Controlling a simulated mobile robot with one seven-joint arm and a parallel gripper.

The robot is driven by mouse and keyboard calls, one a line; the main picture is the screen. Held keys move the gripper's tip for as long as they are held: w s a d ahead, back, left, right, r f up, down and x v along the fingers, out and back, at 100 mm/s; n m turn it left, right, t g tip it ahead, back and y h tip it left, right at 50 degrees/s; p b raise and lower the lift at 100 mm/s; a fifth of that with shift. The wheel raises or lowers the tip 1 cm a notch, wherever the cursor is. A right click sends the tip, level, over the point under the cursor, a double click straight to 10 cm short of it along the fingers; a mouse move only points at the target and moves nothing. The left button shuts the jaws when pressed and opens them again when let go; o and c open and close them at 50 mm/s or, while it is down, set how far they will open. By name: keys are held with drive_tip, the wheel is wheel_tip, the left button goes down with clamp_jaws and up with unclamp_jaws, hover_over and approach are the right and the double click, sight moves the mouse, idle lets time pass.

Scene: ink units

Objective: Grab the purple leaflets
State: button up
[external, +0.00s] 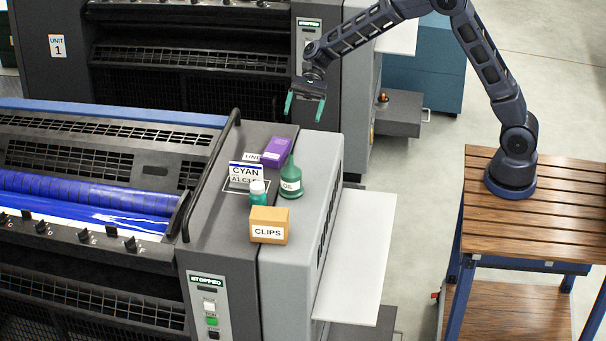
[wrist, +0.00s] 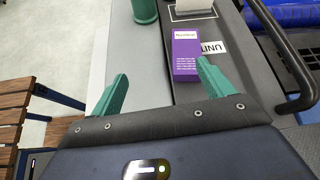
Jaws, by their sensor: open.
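The purple leaflets (external: 276,152) are a purple pack with a pale label, on top of the grey press unit behind the green bottle. In the wrist view the purple pack (wrist: 186,54) lies ahead of the right fingertip, with white print on its face. My gripper (external: 305,107) is open and empty, above and beyond the pack in the external view. Its two green fingers (wrist: 162,85) are spread wide in the wrist view. The right finger appears close to the pack's near end, but I cannot tell the height gap. The left finger is over the grey casing's edge.
A black handrail (external: 212,170) runs along the left. A white shelf (external: 358,255) juts out right.

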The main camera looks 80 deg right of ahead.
sight(280, 144)
drive_tip(key=w+f+m, duration=0.1)
drive_tip(key=w+f, duration=0.1)
drive_tip(key=w+f+m+y, duration=0.1)
drive_tip(key=w+f, duration=0.1)
drive_tip(key=w, duration=0.1)
drive_tip(key=shift+w+d+f+m+t, duration=0.2)
drive_tip(key=shift+f+m+t, duration=0.1)
drive_tip(key=shift+f+t, duration=0.1)
drive_tip(key=x, duration=1)
drive_tip(key=shift+s+a, duration=0.1)
drive_tip(key=shift+a, duration=0.4)
drive_tip(key=shift+r, duration=0.1)
drive_tip(key=c, duration=1.1)
